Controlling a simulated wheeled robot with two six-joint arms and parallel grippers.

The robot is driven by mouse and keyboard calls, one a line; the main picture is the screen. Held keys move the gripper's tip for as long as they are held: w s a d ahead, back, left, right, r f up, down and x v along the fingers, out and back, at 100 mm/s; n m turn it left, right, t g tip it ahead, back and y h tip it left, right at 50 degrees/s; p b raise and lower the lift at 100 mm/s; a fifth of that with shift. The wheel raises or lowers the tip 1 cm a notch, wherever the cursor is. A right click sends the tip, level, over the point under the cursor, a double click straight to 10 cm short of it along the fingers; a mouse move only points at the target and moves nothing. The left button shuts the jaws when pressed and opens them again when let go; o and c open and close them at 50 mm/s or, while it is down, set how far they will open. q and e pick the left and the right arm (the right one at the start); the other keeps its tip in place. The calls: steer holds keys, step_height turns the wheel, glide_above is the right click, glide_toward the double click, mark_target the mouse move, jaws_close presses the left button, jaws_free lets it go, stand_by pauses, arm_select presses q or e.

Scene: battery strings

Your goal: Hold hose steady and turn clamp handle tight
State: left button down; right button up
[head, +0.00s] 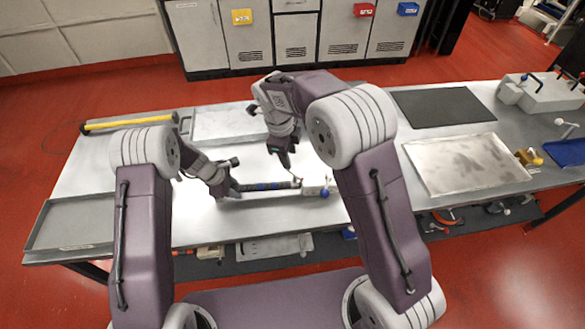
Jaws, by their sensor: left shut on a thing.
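A dark hose (268,186) with blue marks lies across the middle of the metal table, running from my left gripper to a small light clamp block (317,188). My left gripper (236,188) is shut on the hose near its left end. My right gripper (290,164) points down just above the right end of the hose, close to the clamp. Its fingers are too small to tell whether they are open or touch the handle. The clamp handle itself is hard to make out; a small reddish spot shows near the hose's right end.
A yellow-handled bar (130,122) lies at the back left of the table (95,180). A shallow grey tray (50,240) is at the front left. A light stained tray (460,165) and a dark mat (440,108) lie on the right. Cabinets (300,40) stand behind.

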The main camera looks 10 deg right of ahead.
mark_target(294, 174)
steer(key=f+n, duration=0.4)
steer(key=n, duration=0.6)
steer(key=w+d+f+n, duration=0.1)
steer(key=f+n, duration=0.3)
steer(key=n, duration=0.6)
steer(key=f+n, duration=0.4)
steer(key=n, duration=0.7)
steer(key=shift+w+d, duration=0.15)
steer(key=shift+d, duration=0.25)
jaws_close()
